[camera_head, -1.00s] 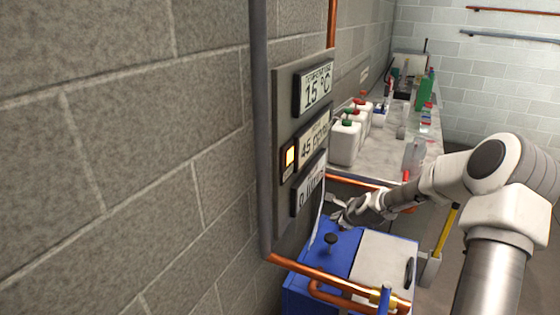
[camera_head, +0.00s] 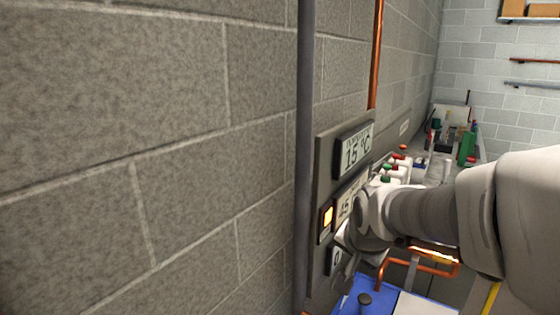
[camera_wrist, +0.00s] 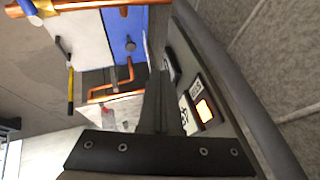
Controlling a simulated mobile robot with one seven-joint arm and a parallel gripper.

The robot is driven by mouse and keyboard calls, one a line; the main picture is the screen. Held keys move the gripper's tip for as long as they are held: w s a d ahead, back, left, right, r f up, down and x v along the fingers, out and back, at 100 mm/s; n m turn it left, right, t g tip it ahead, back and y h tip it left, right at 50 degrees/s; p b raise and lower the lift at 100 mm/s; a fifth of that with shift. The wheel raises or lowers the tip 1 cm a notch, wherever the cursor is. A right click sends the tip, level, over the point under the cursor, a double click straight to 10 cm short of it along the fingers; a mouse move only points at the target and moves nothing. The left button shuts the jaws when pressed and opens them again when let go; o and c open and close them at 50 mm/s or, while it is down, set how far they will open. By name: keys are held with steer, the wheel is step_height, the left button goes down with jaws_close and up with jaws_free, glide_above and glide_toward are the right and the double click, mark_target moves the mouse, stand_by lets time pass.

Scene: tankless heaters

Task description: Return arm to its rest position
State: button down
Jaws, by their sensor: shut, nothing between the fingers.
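My arm (camera_head: 430,215) reaches in from the right edge in the head view, close to the camera and bent toward the grey wall panel (camera_head: 325,150). My gripper (camera_wrist: 156,85) shows in the wrist view as dark fingers pressed together, with nothing held. It is beside the panel, whose lit orange button (camera_wrist: 204,110) is to the right of the fingers. I cannot tell the exact gap to the panel. In the head view the arm's end covers part of the lower displays, and the fingers are hard to make out.
A temperature display (camera_head: 355,151) reads 15 °C. A vertical grey pipe (camera_head: 304,120) runs left of the panel. A blue unit (camera_head: 345,304) stands below, with copper pipes (camera_head: 425,268) nearby. Beyond is a counter with white jugs (camera_head: 398,170) and bottles.

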steer(key=s+r+n, duration=0.2)
steer(key=s+n, duration=0.1)
steer(key=s, duration=0.6)
steer(key=s+r+n+g+p, duration=0.1)
steer(key=s+n, duration=0.3)
steer(key=s, duration=0.5)
steer(key=shift+s+d+r+n, duration=0.2)
steer(key=shift+d+r+n, duration=0.1)
steer(key=shift+r, duration=0.45)
stand_by(0.6)
